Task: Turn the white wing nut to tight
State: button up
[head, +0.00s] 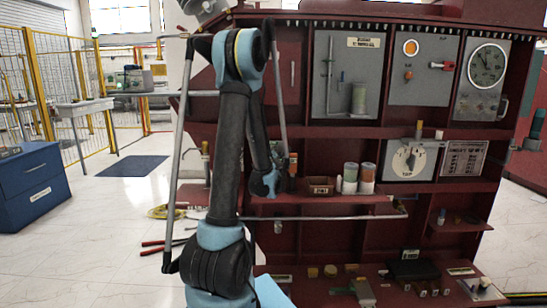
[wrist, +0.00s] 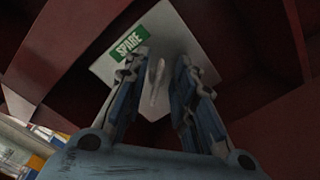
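In the wrist view, a slim whitish upright piece (wrist: 157,80), which looks like the white wing nut seen edge-on, stands out from a pale plate (wrist: 178,32) with a green SPARE label (wrist: 130,43). My gripper (wrist: 161,62) is open, with one finger on each side of this piece. Gaps show between the piece and both fingers, so I see no contact. How deep the piece reaches between the fingers is hard to judge. In the head view, my arm hides most of this spot, and I cannot make out the wing nut there.
Dark red cabinet walls surround the plate. In the head view, a shelf (head: 330,200) holds several jars, and a long grey bar (head: 320,217) runs below it. Gauge panels (head: 487,75) and a dial plate (head: 409,160) are to the right. Open floor (head: 75,225) is at left.

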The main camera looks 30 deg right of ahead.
jog(key=v, duration=1.2)
